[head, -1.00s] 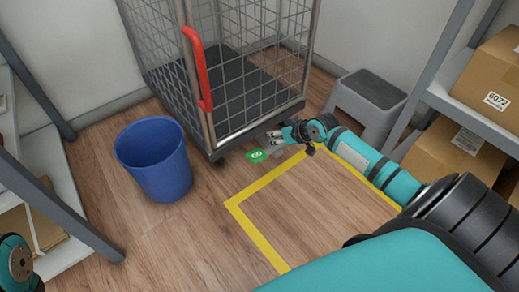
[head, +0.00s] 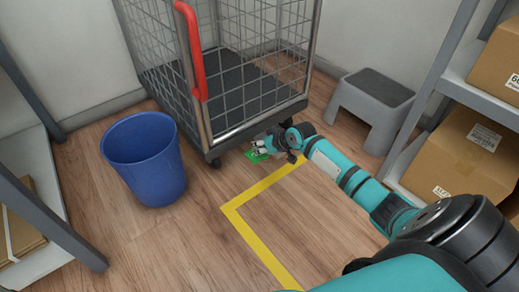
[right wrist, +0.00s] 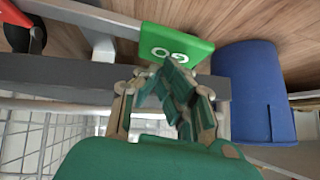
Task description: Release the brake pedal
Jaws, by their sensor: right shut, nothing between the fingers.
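The brake pedal (head: 256,157) is a small green plate low at the near lower edge of the wire roll cage (head: 245,90). In the right wrist view the pedal (right wrist: 180,46) shows upside-down "GO" lettering on its face. My right gripper (head: 261,145) is shut and empty, right by the pedal, and partly covers it in the head view. In the right wrist view my gripper's fingers (right wrist: 172,78) overlap the pedal's edge; I cannot tell whether they touch it. My left gripper is out of view.
A blue bin (head: 146,160) stands left of the cage. A grey step stool (head: 370,105) stands to its right. Shelves with cardboard boxes (head: 460,150) line the right side. Yellow floor tape (head: 255,240) marks open floor in front.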

